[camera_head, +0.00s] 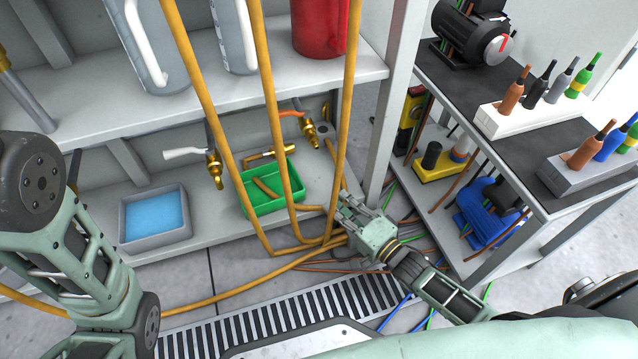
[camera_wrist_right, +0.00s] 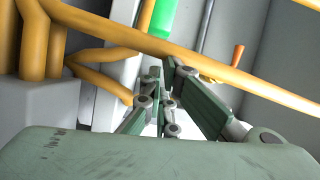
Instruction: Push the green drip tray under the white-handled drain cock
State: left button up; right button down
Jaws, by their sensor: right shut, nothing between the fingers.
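The green drip tray (camera_head: 291,200) sits on the lower shelf, behind the hanging yellow hoses. It is below and between the white-handled drain cock (camera_head: 213,165) and an orange-handled cock (camera_head: 309,132), to the right of the white handle. My right gripper (camera_head: 345,203) is shut and empty, just right of the tray near the shelf's front edge, with a hose close by; I cannot tell whether they touch. In the right wrist view, my right gripper's fingers (camera_wrist_right: 162,80) point toward the shelf, and part of the green tray (camera_wrist_right: 163,18) shows at the top. My left gripper is out of view.
A grey basin of blue liquid (camera_head: 154,240) stands left of the tray on the same shelf. Yellow hoses (camera_head: 268,110) hang in front of the tray and loop near the floor. A shelf post (camera_head: 386,110) and a cart (camera_head: 540,190) stand to the right.

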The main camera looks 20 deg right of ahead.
aim_at(322, 192)
jog(key=shift+s+d+f+m, duration=0.2)
jog(key=shift+d+m, duration=0.1)
jog(key=shift+d, duration=0.2)
jog(key=shift+s+d+f+m, duration=0.1)
jog(key=shift+d+f+m, duration=0.15)
jog(key=shift+d, duration=0.2)
jog(key=b+x, duration=0.6)
jog(key=x, duration=0.2)
jog(key=shift+w+a+r, duration=0.1)
jog(key=shift+w+a, duration=0.1)
jog(key=shift+w, duration=0.1)
jog(key=shift+w+a+r+b, duration=0.15)
jog(key=shift+w+a+b, duration=0.15)
jog(key=shift+w, duration=0.25)
